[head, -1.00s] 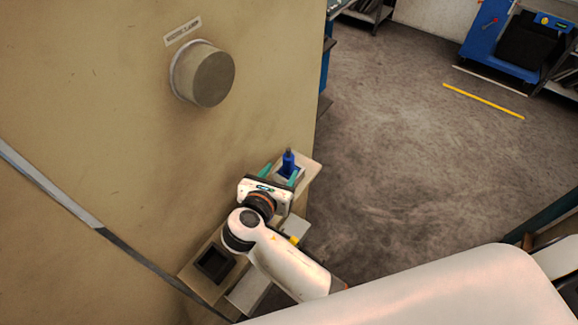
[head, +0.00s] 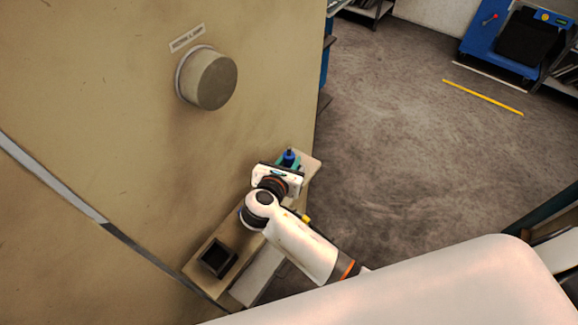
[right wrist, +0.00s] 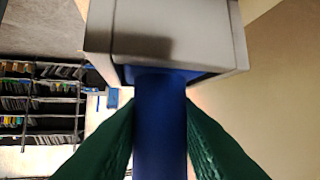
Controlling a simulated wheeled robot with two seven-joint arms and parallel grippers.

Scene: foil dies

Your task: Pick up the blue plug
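The blue plug (head: 290,154) stands at the far end of a narrow ledge, partly hidden by my right gripper. In the right wrist view the blue plug (right wrist: 160,125) runs up to a pale grey block (right wrist: 165,35), its end at the dark opening there. My right gripper (right wrist: 160,110) has its green fingers against both sides of the plug, with no gap showing at the tips. In the head view my right gripper (head: 287,160) is at the plug, its fingers mostly hidden. My left gripper is not in view.
The ledge (head: 203,277) runs along a large tan cabinet wall (head: 120,120). A dark square socket (head: 218,258) sits at its near end. A round knob (head: 212,82) sticks out of the wall above.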

